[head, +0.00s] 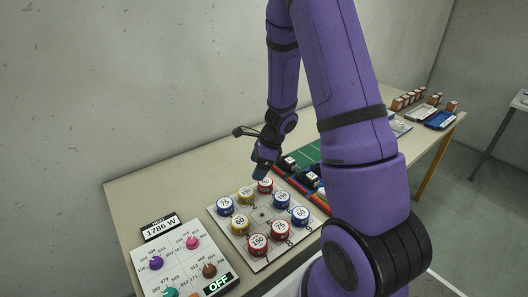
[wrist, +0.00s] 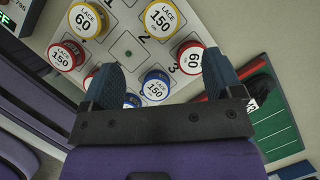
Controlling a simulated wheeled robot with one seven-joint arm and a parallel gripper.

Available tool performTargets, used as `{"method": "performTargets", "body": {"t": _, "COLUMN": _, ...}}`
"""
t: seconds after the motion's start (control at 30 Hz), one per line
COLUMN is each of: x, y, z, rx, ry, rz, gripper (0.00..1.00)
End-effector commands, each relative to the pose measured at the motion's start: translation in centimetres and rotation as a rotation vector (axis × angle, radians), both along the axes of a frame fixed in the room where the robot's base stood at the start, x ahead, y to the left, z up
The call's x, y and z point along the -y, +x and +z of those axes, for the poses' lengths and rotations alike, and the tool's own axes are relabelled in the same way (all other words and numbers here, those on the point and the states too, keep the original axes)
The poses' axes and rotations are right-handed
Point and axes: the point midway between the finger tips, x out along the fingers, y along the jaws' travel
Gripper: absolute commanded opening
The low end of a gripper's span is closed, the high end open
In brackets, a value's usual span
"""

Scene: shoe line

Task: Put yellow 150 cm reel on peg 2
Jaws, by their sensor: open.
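The yellow reel marked 150 (head: 247,194) sits on the grey numbered board (head: 262,215), on its far side; in the wrist view it is near the top (wrist: 162,18). A printed 2 (wrist: 145,38) lies just below and left of it, on the board's inner side. I cannot make out any peg under the reel. My gripper (head: 261,172) is over the board's far edge, near the red 60 reel (head: 265,186). Its blue fingers (wrist: 161,68) are apart, and the wrist view shows nothing held between them; a blue 150 reel (wrist: 155,86) shows between them.
Other red, blue and yellow reels, including a yellow 60 reel (head: 240,225), ring the board's clear middle. A knob panel (head: 180,262) stands at left. A green mat (head: 308,153) and dark items lie right of the board. Bare table shows behind.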

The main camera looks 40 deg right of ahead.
Motion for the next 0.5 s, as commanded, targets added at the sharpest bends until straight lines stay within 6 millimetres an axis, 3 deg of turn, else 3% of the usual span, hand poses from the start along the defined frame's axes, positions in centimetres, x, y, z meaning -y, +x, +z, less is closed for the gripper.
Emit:
{"method": "performTargets", "body": {"t": 0.17, "x": -2.0, "y": 0.1, "z": 4.6, "rx": 0.090, "ry": -0.017, "rz": 0.173, "gripper": 0.86}}
{"method": "performTargets", "body": {"t": 0.27, "x": -3.7, "y": -0.3, "z": 8.4, "rx": 0.164, "ry": -0.041, "rz": 0.332, "gripper": 0.86}}
{"method": "performTargets", "body": {"t": 0.5, "x": -7.4, "y": -3.1, "z": 16.5, "rx": 0.325, "ry": -0.135, "rz": 0.723, "gripper": 0.86}}
